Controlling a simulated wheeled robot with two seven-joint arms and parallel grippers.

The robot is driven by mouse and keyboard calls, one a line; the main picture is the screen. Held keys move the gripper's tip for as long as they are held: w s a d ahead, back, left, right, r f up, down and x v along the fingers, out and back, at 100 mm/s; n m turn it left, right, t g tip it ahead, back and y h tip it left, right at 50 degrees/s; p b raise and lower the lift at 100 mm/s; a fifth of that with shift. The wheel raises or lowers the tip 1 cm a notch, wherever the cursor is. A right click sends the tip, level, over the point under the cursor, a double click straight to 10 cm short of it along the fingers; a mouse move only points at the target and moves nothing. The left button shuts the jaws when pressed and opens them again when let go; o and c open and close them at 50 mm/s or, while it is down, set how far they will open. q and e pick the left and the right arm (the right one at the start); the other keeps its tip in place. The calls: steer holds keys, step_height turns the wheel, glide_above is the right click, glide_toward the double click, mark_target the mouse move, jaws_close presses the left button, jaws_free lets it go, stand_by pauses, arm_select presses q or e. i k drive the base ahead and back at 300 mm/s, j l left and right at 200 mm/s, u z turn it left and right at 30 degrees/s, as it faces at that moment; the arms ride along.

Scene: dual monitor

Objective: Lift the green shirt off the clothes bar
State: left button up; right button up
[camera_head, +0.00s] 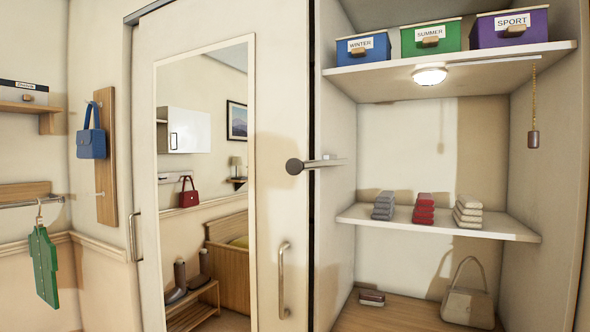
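The green shirt (43,265) hangs at the far left from a hanger whose hook (40,212) is at the clothes bar (22,202). The bar is a short metal rail below a wooden board, cut off by the left picture edge. The shirt hangs upright, its lower edge in front of the wall. Neither of my grippers shows in the head view.
A blue handbag (91,142) hangs on a wooden peg board (106,170) right of the shirt. A sliding door with a mirror (200,120) stands in the middle. At right is an open closet with shelves (520,232), boxes, folded clothes and a beige bag (467,305).

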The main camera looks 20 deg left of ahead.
mark_target(43, 253)
steer(key=u, duration=2.25)
steer(key=i, duration=0.8)
